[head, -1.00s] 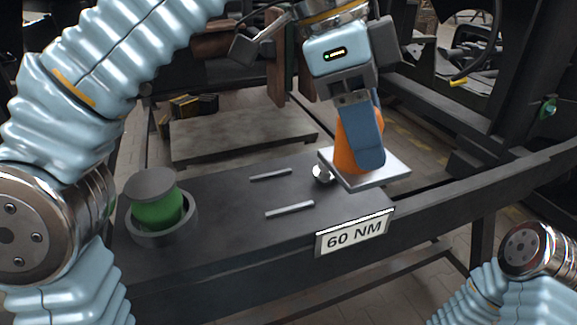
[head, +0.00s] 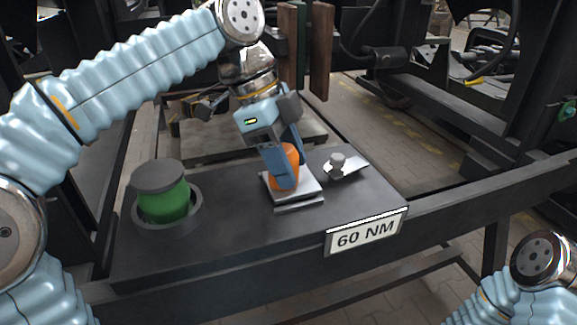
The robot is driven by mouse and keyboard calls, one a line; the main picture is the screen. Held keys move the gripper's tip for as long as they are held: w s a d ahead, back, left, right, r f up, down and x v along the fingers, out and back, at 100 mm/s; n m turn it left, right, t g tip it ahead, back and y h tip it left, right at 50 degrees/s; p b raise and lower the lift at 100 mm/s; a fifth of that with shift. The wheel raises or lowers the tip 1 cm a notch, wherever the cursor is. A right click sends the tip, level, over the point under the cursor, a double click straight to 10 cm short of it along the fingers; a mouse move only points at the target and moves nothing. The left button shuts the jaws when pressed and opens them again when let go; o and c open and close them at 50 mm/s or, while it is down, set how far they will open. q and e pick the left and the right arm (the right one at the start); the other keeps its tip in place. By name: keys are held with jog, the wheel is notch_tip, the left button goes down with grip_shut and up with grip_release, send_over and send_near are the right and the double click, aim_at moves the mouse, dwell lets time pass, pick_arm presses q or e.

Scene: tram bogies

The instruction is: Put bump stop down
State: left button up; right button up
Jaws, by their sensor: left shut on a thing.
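The bump stop is an orange block (head: 291,153) on a square light metal plate (head: 306,190). My left gripper (head: 287,170) is shut on the orange block, with its blue fingers on either side. The plate sits low between the places of two metal bars on the dark bench (head: 230,225). The front bar (head: 299,207) shows just before the plate; the rear bar is hidden. Whether the plate touches the bench I cannot tell. My right gripper is out of view; only part of that arm shows at the lower right.
A green cylinder with a grey cap (head: 163,192) stands in a round ring at the bench's left. A metal knob (head: 338,161) beside a light flat piece is at the right. A sign (head: 365,234) reading 60 NM is on the front edge. The bench's front middle is clear.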

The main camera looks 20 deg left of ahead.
pick_arm(q)
jog(key=shift+f, duration=0.3)
jog(key=shift+f, duration=0.2)
jog(key=o, duration=1.2)
jog(key=shift+r, duration=0.1)
jog(key=shift+r, duration=0.15)
jog(key=shift+p+v, duration=1)
jog(key=shift+v, duration=4.95)
